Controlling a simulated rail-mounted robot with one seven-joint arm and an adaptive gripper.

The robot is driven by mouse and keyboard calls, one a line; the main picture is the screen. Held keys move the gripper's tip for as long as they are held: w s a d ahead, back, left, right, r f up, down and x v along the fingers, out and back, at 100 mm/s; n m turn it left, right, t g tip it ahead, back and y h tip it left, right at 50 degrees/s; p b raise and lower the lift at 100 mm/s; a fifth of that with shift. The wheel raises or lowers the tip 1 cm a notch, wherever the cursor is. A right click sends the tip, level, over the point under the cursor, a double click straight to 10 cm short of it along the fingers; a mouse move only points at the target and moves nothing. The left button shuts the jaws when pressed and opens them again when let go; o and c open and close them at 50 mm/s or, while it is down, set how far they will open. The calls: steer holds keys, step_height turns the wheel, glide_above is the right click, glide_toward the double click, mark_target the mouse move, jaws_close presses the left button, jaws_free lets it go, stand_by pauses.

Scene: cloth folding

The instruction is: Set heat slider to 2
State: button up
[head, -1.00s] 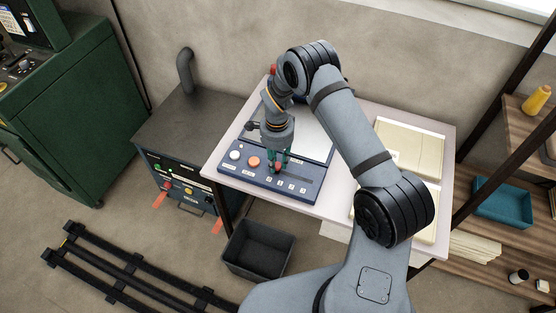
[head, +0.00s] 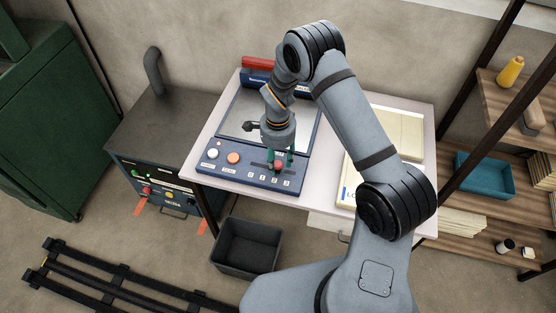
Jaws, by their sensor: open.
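The blue control panel (head: 222,175) lies on the front left of the pale table. It has a white button (head: 213,154), an orange button (head: 233,158) and a slider with a red knob (head: 278,166). A row of small pale number labels (head: 274,180) runs below the slot; I cannot read them clearly. My gripper (head: 279,162) points down over the slider, with green fingers on either side of the red knob. Its jaws are open around the knob; whether a finger touches it is not clear.
A pale folder (head: 397,130) lies on the table's right. A dark bin (head: 246,246) stands on the floor in front. A shelf with a teal tray (head: 485,174) stands right.

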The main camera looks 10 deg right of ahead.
mark_target(278, 164)
step_height(278, 164, up, 12)
stand_by(0.7)
stand_by(0.4)
step_height(278, 164, down, 12)
steer(key=shift+f, duration=0.1)
steer(key=shift+w, duration=0.15)
steer(key=shift+a, duration=0.35)
